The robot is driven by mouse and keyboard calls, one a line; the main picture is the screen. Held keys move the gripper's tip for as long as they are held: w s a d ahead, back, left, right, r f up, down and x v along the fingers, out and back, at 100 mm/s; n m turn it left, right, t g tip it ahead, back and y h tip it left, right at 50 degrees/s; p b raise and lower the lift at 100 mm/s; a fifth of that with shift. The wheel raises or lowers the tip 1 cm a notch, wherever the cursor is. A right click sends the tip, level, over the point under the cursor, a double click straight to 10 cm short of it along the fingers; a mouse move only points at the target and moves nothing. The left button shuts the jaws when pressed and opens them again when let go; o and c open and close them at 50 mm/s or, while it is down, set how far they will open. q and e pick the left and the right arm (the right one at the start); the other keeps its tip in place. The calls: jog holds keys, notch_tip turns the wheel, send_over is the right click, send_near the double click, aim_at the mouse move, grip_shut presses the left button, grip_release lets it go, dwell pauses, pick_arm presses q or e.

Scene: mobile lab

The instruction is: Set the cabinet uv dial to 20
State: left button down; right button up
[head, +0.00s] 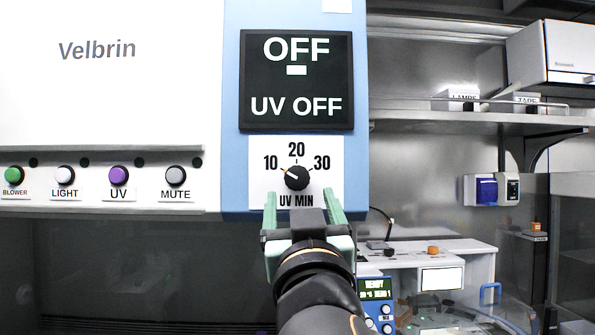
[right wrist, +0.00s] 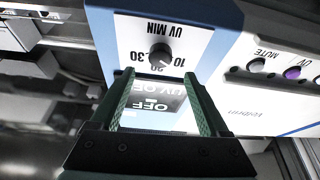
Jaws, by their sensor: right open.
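The black UV dial (head: 297,177) sits on a white plate marked 10, 20, 30 and "UV MIN" on the cabinet's blue column. Its pointer mark is turned to the upper left, toward 10. My right gripper (head: 303,204) is open and empty just below the dial, with its green fingers spread to either side. In the right wrist view the dial (right wrist: 160,57) appears upside down, just beyond and between the two fingertips (right wrist: 158,74). The fingers do not appear to touch it. The display (head: 296,80) above reads "OFF" and "UV OFF". My left gripper is not in view.
Blower, light, UV (head: 119,174) and mute (head: 176,176) buttons line the cabinet front left of the dial. A shelf (head: 470,118) with boxes is at the right. Below it stands a white bench instrument (head: 450,258) with a lit display.

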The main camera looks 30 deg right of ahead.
aim_at(297, 179)
jog(key=p+x, duration=0.2)
jog(key=x, duration=0.4)
jog(key=shift+r, duration=0.2)
jog(key=shift+w+d, duration=0.25)
jog(key=shift+w, duration=0.25)
grip_shut()
